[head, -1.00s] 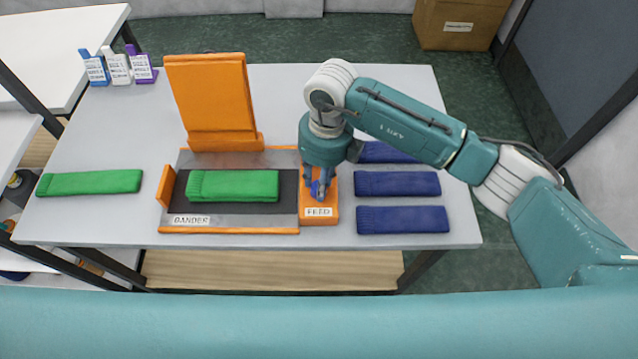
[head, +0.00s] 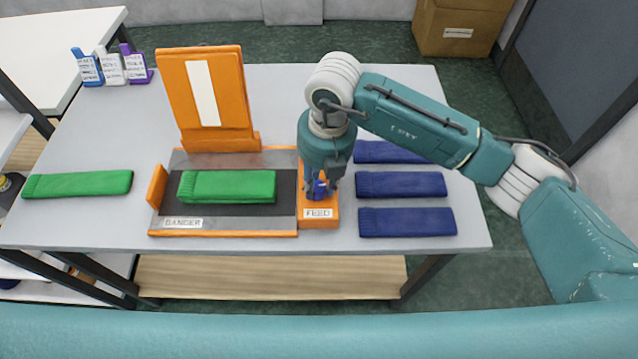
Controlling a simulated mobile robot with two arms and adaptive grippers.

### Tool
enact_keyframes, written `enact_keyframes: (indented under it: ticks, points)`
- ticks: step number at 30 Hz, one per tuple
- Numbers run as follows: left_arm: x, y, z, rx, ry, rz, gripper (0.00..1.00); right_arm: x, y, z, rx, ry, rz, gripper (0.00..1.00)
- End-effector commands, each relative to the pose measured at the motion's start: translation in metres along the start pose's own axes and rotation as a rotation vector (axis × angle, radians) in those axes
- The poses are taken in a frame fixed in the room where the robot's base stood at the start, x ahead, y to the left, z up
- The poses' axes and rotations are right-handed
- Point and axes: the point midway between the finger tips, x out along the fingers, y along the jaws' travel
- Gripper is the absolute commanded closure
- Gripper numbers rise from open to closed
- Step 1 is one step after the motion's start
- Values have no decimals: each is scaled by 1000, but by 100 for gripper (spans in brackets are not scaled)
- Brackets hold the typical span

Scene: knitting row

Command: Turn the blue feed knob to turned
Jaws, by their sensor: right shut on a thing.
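The blue feed knob (head: 319,190) sits on the orange block (head: 319,223) labelled FEED, at the right end of the bander. My right gripper (head: 320,193) points down from above and is shut on the knob, partly hiding it. The bander (head: 225,233) has a dark bed with a folded green knit piece (head: 228,187) lying on it. Its orange upright panel (head: 207,95) stands at the back and shows a white strip. My left gripper is not in view.
Several folded blue knit pieces (head: 407,222) lie right of the feed block, close to my right gripper. Another green piece (head: 78,185) lies at the left. Small labelled bottles (head: 111,68) stand at the back left. The grey table (head: 400,82) is clear at the back right.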

Motion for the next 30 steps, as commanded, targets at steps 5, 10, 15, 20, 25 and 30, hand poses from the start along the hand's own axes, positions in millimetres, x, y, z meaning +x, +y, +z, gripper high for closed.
enact_keyframes:
  ticks: [5, 10, 15, 20, 25, 30]
  points:
    - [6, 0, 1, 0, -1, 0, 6, 1, 0, -1, 96, -7, -1, 97]
    - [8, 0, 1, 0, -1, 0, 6, 0, 0, -1, 154, -12, -1, 97]
    - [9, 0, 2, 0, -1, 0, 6, 0, 0, -2, 182, -14, -1, 97]
    - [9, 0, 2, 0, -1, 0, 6, 0, 0, -2, 189, -14, -1, 97]
    - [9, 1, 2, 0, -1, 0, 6, 0, 0, -2, 188, -14, 0, 97]
    - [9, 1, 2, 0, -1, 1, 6, 0, 1, -2, 188, -14, 0, 57]
